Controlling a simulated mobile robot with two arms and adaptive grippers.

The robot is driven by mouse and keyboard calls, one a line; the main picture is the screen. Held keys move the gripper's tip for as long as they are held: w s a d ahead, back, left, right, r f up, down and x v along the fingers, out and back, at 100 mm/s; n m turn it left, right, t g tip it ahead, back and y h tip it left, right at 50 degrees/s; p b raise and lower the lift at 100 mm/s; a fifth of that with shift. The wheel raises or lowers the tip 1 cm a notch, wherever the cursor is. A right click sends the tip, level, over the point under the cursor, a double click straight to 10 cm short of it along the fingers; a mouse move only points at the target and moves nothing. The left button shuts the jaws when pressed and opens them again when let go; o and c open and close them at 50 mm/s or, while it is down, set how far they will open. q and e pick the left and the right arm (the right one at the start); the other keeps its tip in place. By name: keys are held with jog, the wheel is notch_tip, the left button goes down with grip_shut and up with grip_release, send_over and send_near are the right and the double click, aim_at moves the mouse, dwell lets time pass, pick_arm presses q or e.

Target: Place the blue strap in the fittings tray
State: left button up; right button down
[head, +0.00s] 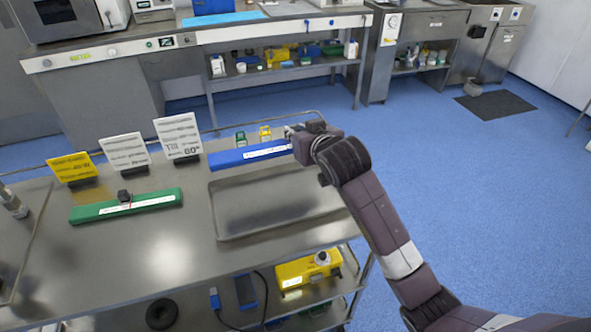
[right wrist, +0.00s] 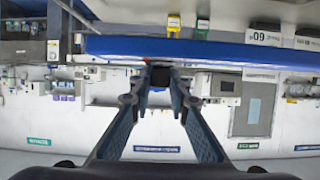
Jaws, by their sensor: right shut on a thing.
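The blue strap (head: 235,158) is a long flat bar with a white label. My right gripper (head: 303,142) is shut on it near its right end and holds it roughly level. In the right wrist view the strap (right wrist: 215,50) runs across the picture beyond the fingertips (right wrist: 161,76). The fittings tray (head: 228,236) is a shallow grey metal tray on the table. The strap appears raised over the tray's far side, with a dark shadow in the tray. My left gripper is not in view.
A green bar (head: 155,203) with a black knob lies left of the tray. A yellow sign (head: 73,167) and white signs (head: 178,135) stand along the back. Small green (head: 240,138) and yellow (head: 265,134) items stand behind the strap. The tray floor looks empty.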

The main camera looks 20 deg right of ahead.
notch_tip(320, 180, down, 12)
jog(key=shift+d+f, duration=0.1)
dwell(0.5)
jog(key=c, duration=1.8)
grip_release()
jog(key=shift+f, duration=0.1)
jog(key=shift+r, duration=0.2)
jog(key=v, duration=1.2)
jog(key=shift+d, duration=0.15)
